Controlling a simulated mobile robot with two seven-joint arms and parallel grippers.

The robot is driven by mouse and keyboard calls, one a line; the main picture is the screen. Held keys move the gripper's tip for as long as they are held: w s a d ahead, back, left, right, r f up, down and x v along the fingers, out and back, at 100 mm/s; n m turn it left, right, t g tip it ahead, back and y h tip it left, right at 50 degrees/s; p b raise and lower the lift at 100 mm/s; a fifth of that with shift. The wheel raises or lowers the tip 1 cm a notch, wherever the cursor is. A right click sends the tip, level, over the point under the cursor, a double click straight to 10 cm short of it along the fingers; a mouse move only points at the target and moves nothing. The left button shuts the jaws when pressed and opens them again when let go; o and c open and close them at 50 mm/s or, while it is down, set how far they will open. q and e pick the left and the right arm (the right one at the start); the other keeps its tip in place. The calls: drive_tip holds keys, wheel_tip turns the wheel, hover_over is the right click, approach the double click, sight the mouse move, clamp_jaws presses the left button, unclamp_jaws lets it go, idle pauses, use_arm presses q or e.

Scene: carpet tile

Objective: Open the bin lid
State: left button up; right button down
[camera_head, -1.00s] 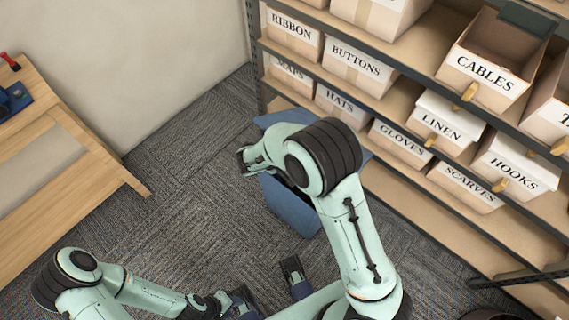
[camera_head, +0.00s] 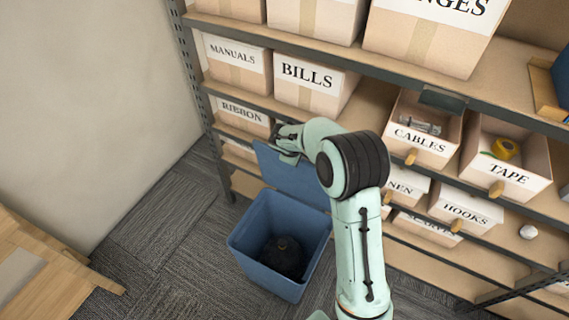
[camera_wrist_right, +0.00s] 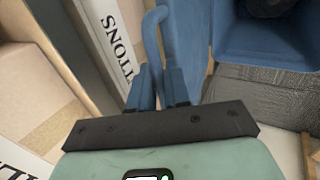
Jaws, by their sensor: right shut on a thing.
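The blue bin (camera_head: 250,243) stands on the carpet in front of the shelves, with a dark round thing (camera_head: 285,258) inside it. Its blue lid (camera_head: 288,176) is raised and stands steeply at the bin's back edge, so the bin's mouth is open. My right gripper (camera_head: 287,142) is at the lid's top edge. In the right wrist view, my right gripper (camera_wrist_right: 160,78) is shut on the blue curved handle (camera_wrist_right: 153,35) of the lid (camera_wrist_right: 187,45). My arm hides part of the lid's right side. My left gripper is out of view.
Shelves (camera_head: 370,68) with labelled boxes rise close behind the lid. A wooden table (camera_head: 35,262) stands at the lower left. Bare carpet (camera_head: 165,245) lies between the table and the bin.

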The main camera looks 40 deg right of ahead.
drive_tip(key=shift+w+d+f, duration=0.1)
drive_tip(key=shift+w+d, duration=0.1)
drive_tip(key=shift+d, duration=0.4)
drive_tip(key=shift+w+d+f, duration=0.1)
drive_tip(key=shift+w+d, duration=0.1)
drive_tip(key=shift+d, duration=0.35)
drive_tip(key=shift+f, duration=0.1)
drive_tip(key=c, duration=1.3)
unclamp_jaws()
drive_tip(key=v, duration=1.3)
drive_tip(key=shift+w+a+r, duration=0.1)
drive_tip(key=shift+r, duration=0.35)
drive_tip(key=shift+f, duration=0.1)
